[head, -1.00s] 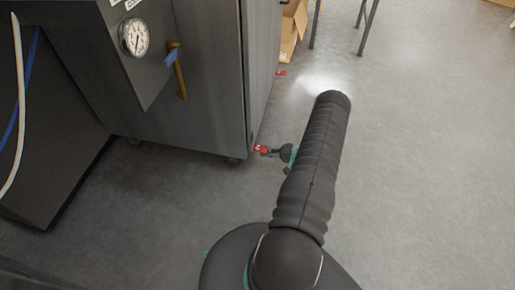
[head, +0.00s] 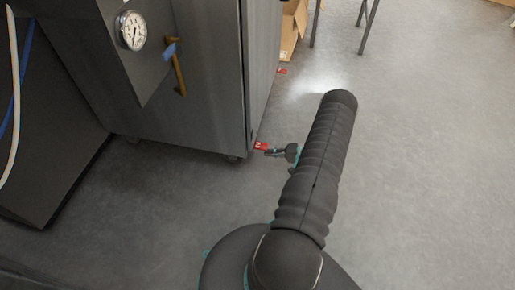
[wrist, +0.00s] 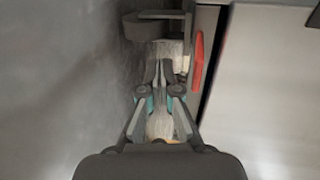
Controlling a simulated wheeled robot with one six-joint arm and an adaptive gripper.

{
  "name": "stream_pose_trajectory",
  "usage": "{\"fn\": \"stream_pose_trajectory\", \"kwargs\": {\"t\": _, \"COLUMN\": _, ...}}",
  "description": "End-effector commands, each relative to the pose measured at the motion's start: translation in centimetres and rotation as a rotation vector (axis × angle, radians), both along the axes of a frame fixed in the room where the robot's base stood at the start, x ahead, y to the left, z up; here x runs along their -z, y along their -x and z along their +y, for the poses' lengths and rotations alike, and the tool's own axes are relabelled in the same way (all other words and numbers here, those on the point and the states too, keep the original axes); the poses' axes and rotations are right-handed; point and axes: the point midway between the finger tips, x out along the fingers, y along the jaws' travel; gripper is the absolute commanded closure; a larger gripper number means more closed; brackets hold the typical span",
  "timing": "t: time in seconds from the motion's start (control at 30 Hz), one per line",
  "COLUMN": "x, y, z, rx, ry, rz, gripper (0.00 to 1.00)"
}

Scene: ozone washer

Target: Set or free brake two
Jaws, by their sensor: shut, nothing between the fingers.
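A red brake tab (head: 261,146) with a small white mark, too small to read, sits low at the near corner of the steel cabinet (head: 200,80). It also shows in the wrist view as a red strip (wrist: 197,62) right of the fingers. My gripper (head: 267,152) is shut and empty, low beside this tab in the head view. In the wrist view, my gripper (wrist: 161,66) points at the caster wheel (wrist: 145,27) and its bracket. I cannot tell whether the fingers touch the tab.
A second red tab (head: 281,71) shows farther back along the cabinet's side. A gauge (head: 131,30) and yellow-brown handle (head: 179,77) are on the front. A cardboard box (head: 291,30) and stand legs (head: 366,25) are behind. The floor at right is clear.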

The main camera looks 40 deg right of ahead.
Motion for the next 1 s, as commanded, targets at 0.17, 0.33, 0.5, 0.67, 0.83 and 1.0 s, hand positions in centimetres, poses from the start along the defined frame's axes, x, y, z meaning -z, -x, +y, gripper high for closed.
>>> {"fn": "stream_pose_trajectory", "kwargs": {"t": 0.17, "x": -0.1, "y": 1.2, "z": -1.1, "rx": 0.002, "ry": 0.002, "rz": 0.000, "gripper": 1.00}}
{"fn": "stream_pose_trajectory", "kwargs": {"t": 0.33, "x": -0.2, "y": 2.3, "z": -2.0, "rx": 0.002, "ry": 0.001, "rz": 0.000, "gripper": 1.00}}
{"fn": "stream_pose_trajectory", "kwargs": {"t": 0.5, "x": -0.4, "y": 3.4, "z": -2.9, "rx": 0.002, "ry": 0.001, "rz": -0.001, "gripper": 1.00}}
{"fn": "stream_pose_trajectory", "kwargs": {"t": 0.67, "x": -0.5, "y": 4.4, "z": -3.8, "rx": 0.002, "ry": 0.001, "rz": -0.001, "gripper": 1.00}}
{"fn": "stream_pose_trajectory", "kwargs": {"t": 0.83, "x": -0.7, "y": 5.2, "z": -4.5, "rx": 0.001, "ry": 0.001, "rz": 0.001, "gripper": 1.00}}
{"fn": "stream_pose_trajectory", "kwargs": {"t": 1.0, "x": -0.8, "y": 5.4, "z": -4.6, "rx": 0.000, "ry": 0.001, "rz": 0.001, "gripper": 1.00}}
